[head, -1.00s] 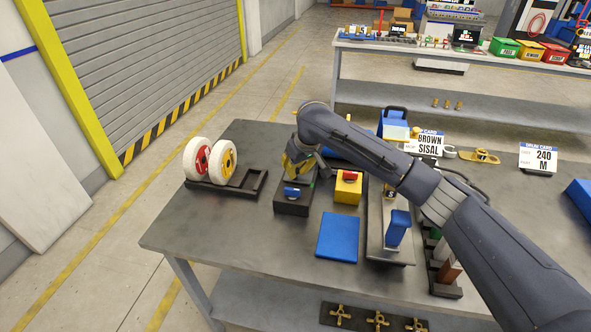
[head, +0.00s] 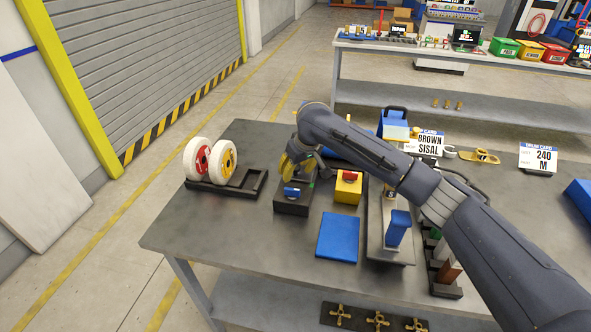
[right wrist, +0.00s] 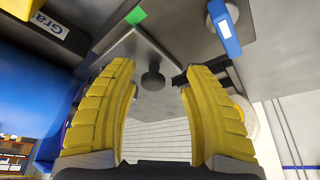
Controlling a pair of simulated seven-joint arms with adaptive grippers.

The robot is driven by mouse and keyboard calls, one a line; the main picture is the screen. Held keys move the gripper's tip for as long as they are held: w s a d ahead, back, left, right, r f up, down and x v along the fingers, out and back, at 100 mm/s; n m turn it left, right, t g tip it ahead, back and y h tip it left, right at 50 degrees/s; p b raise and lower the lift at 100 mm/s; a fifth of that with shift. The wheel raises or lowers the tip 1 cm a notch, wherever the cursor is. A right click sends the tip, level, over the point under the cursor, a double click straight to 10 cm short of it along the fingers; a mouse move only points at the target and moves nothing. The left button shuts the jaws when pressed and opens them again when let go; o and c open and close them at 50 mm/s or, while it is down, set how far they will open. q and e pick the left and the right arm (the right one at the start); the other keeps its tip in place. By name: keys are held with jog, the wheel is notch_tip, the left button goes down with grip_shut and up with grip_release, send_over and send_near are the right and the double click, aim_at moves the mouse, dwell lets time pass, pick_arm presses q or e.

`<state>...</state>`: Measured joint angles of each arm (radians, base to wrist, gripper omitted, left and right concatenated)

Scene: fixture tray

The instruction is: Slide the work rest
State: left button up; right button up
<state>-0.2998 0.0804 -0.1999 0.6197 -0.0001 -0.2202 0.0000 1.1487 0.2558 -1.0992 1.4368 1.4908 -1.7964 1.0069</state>
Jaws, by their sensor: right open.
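My right gripper (head: 297,168) is open above a black block with a blue lever (head: 291,192), towards the left of the bench. In the right wrist view, the yellow fingers of the right gripper (right wrist: 157,82) stand apart on either side of a dark round knob (right wrist: 153,79). The knob is on a grey metal plate, which looks like the work rest (right wrist: 120,62). A green mark (right wrist: 135,15) is at the plate's edge, and the blue lever (right wrist: 226,28) is to the right. I cannot tell whether the fingers touch the knob. In the head view, the gripper and arm mostly hide the plate.
Two white wheels (head: 198,161) stand in a black rack to the left. A yellow box with a red knob (head: 347,188) and a blue pad (head: 338,237) lie to the right of the block. My right arm crosses over a blue-handled fixture (head: 397,229). The bench's front-left top is clear.

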jog(key=shift+r, duration=0.15)
jog(key=v, duration=1.1)
jog(key=shift+s+r, duration=0.15)
jog(key=shift+r, duration=0.15)
jog(key=shift+d, duration=0.15)
